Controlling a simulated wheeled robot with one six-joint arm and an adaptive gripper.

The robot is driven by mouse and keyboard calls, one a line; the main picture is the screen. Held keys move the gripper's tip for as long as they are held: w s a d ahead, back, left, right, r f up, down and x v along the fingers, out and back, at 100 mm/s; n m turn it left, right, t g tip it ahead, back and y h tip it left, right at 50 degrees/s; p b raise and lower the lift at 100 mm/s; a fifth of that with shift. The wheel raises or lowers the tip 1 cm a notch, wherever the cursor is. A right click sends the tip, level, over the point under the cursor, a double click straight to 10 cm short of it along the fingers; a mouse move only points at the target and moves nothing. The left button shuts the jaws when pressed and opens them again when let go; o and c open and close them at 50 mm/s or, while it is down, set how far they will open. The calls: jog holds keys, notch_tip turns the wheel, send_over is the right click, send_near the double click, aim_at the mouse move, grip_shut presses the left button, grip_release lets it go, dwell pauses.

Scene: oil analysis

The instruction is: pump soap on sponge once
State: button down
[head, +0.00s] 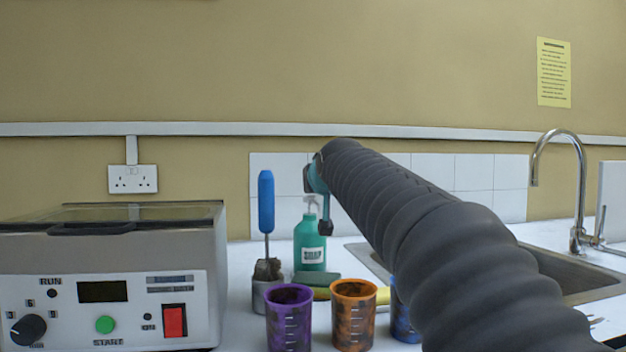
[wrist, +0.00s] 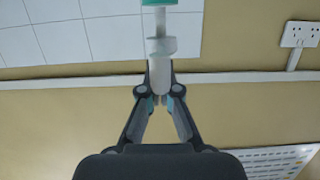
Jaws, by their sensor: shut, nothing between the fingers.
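The green soap bottle (head: 310,247), with a white label and a pale pump on top, stands upright on the counter in the head view. My gripper (head: 325,228) is shut and points down beside the pump, overlapping part of it in this view. In the wrist view, the white pump head (wrist: 161,47) lies in line with my gripper (wrist: 163,88), and its spout reaches toward the fingertips; contact cannot be told. A grey-green slab (head: 317,278) with yellow below it, seemingly the sponge, lies before the bottle, partly hidden by cups.
A purple cup (head: 289,318), an orange cup (head: 354,314) and a blue cup (head: 402,316) stand in front. A blue-handled brush (head: 266,202) stands in a holder left of the bottle. A grey machine (head: 112,270) is at left; the sink and tap (head: 578,190) are at right.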

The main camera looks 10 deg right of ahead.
dwell(0.3)
jog(key=shift+f+b, duration=0.8)
jog(key=shift+f, duration=0.3)
notch_tip(320, 180, up, 4)
jog(key=p, duration=0.3)
jog(key=shift+r+p, duration=0.25)
jog(key=shift+p, duration=0.1)
jog(key=b+v, duration=0.1)
jog(key=v, duration=0.9)
jog(key=shift+b, duration=0.35)
